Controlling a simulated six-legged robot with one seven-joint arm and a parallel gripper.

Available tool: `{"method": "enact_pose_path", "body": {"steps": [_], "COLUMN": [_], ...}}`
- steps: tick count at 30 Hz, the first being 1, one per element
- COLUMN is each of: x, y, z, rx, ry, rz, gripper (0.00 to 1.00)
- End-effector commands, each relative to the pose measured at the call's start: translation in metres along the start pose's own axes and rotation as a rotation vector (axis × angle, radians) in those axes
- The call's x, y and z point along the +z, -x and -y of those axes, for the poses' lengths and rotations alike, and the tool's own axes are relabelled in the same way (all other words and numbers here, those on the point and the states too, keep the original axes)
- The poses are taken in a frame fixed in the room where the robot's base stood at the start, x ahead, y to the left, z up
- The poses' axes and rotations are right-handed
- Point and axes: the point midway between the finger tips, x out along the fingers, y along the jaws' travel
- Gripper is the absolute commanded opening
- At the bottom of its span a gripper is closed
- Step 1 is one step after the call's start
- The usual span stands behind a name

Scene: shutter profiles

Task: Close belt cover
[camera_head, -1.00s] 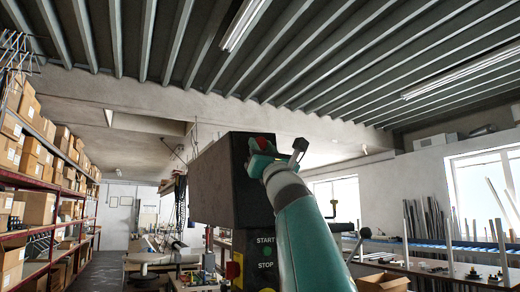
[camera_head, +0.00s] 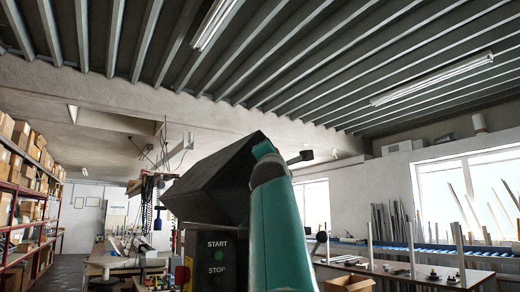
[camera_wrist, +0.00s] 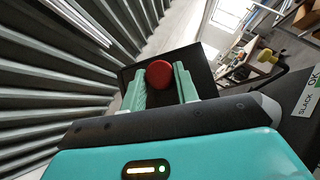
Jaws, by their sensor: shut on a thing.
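The belt cover (camera_head: 212,182) is a dark box-like cover on top of a machine with a START/STOP panel (camera_head: 218,262). It sits tilted in the head view. My gripper (camera_head: 264,151) is at the cover's upper right edge, and my teal arm hides part of the cover's right side. In the wrist view, a round red knob (camera_wrist: 159,74) stands on the dark face of the cover (camera_wrist: 192,62). The two pale green fingers of my gripper (camera_wrist: 160,86) are on either side of the knob, shut on it.
A shelf of cardboard boxes (camera_head: 28,150) runs along the left. A workbench (camera_head: 400,272) with an open carton (camera_head: 348,284) and metal bars stands at the right under windows. A label reading SLACK and OK (camera_wrist: 307,104) shows at the right of the wrist view.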

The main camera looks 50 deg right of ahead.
Motion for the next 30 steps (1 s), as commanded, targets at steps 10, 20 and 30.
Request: {"method": "enact_pose_path", "body": {"steps": [10, 20, 30], "x": [0.011, 0.010, 0.004], "y": [-0.010, -0.009, -0.003], "z": [0.059, 0.119, 0.157], "rx": [-0.229, -0.436, -0.566], "ry": [-0.227, -0.436, -0.569], "rz": [0.004, 0.002, -0.001], "gripper": [0.00, 0.00, 0.00]}}
